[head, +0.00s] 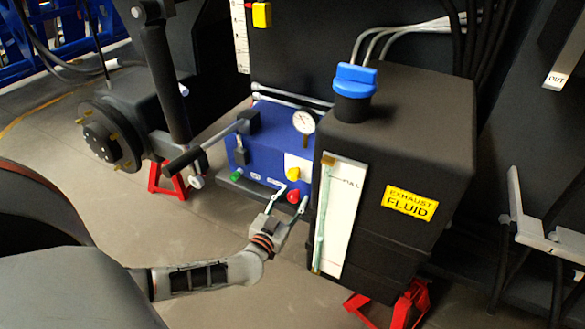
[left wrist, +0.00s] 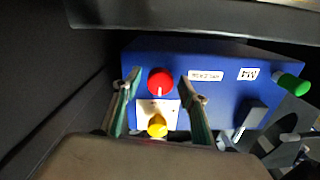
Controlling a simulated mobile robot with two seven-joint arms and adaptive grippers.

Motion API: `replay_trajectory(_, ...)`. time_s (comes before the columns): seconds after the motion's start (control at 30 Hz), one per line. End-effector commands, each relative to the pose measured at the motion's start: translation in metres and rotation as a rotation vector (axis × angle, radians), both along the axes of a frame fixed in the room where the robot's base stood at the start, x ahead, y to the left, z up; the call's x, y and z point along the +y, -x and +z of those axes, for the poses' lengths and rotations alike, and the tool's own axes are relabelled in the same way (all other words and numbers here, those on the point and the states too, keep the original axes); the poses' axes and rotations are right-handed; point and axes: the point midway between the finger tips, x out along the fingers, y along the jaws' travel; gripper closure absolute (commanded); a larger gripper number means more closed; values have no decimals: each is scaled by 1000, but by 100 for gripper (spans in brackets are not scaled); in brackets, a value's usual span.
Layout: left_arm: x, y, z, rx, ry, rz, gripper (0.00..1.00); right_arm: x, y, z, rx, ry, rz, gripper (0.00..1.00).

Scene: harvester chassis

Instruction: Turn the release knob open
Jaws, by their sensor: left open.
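A blue box (head: 268,150) carries a red knob (head: 293,196) low at its right, a green knob (head: 236,177) at its left and a yellow knob (head: 293,171) on a pale plate. The lettering is too small to tell which is the release knob. My left gripper (head: 291,196) is open, its fingers on either side of the red knob. In the left wrist view, the red knob (left wrist: 160,82) shows between the open fingertips of the left gripper (left wrist: 160,84), with no clear contact. The yellow knob (left wrist: 157,126) lies below it there. My right gripper is not in view.
A black exhaust fluid tank (head: 400,150) with a blue cap (head: 355,78) stands close to the right of my left gripper. A pump handle (head: 205,148) and a gauge (head: 303,122) rise from the blue box. A wheel hub (head: 105,138) stands left; floor in front is clear.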

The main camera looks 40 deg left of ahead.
Motion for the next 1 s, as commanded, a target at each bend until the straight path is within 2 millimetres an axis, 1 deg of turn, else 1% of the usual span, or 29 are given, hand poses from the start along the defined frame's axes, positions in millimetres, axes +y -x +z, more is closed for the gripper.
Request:
replay_trajectory(0.07, 0, 0, 0, 0, 0, 0, 57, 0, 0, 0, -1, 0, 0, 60)
replay_trajectory(0.17, 0, 0, 0, 0, 0, 0, 81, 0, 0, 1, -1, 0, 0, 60)
replay_trajectory(0.2, 0, 0, 0, 0, 0, 0, 91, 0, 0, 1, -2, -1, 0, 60)
replay_trajectory(0.23, 0, 0, 0, 0, 0, 0, 96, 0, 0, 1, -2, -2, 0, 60)
replay_trajectory(0.47, 0, 0, 0, -2, 6, 0, 96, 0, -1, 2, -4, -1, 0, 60)
replay_trajectory(0.67, -1, 0, 1, -14, 58, 0, 96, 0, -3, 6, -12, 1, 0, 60)
replay_trajectory(0.87, -1, 0, 2, -44, 181, 1, 96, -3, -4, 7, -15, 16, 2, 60)
replay_trajectory(1.0, 0, 0, 2, -73, 300, 0, 96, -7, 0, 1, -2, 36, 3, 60)
